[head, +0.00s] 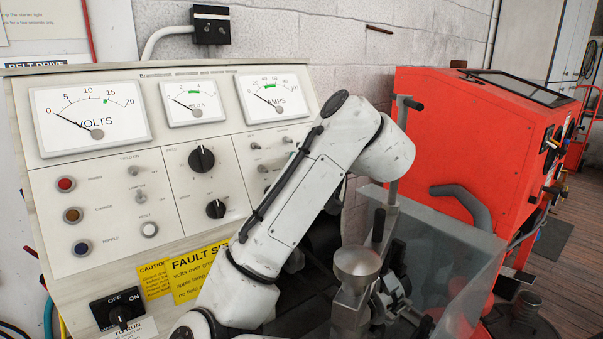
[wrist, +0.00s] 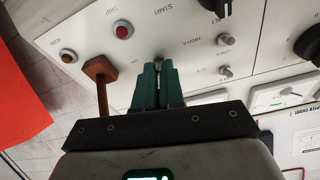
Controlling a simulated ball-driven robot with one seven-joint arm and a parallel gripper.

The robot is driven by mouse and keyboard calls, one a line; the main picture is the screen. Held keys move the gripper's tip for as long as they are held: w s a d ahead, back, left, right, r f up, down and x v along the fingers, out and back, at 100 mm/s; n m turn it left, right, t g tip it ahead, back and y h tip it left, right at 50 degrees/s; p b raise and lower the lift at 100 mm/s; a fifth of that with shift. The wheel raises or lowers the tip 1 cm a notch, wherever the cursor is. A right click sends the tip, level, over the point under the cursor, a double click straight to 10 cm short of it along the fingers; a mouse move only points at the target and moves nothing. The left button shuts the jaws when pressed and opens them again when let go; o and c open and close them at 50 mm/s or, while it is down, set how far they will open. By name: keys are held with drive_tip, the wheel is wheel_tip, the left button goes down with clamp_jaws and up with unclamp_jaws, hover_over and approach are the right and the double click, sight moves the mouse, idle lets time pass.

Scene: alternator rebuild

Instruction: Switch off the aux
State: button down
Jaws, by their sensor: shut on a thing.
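The cream control panel (head: 105,180) carries several small toggle switches, and the right-hand section is partly hidden by my arm. My gripper shows in the wrist view (wrist: 158,75), its two green fingers nearly together, with the tips against the panel face (wrist: 190,62). The fingers are shut on a small switch lever, mostly hidden between the tips; its label cannot be read. Two other toggles, an upper one (wrist: 224,40) and a lower one (wrist: 225,71), stand free to the right. In the head view my gripper is hidden behind my arm.
A red button (wrist: 122,30) and a brown-handled piece (wrist: 101,72) are left of the fingers. Black knobs (head: 202,159) and an OFF/ON rotary switch (head: 118,309) are on the panel. A clear guard (head: 470,265) and a red cabinet (head: 470,130) stand to the right.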

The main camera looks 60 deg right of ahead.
drive_tip(key=shift+f+t+b, duration=0.2)
drive_tip(key=shift+t+b, duration=0.2)
drive_tip(key=shift+b, duration=0.3)
drive_tip(key=c, duration=1.2)
unclamp_jaws()
drive_tip(key=shift+h, duration=0.3)
drive_tip(key=shift+c, duration=0.2)
drive_tip(key=shift+r, duration=0.15)
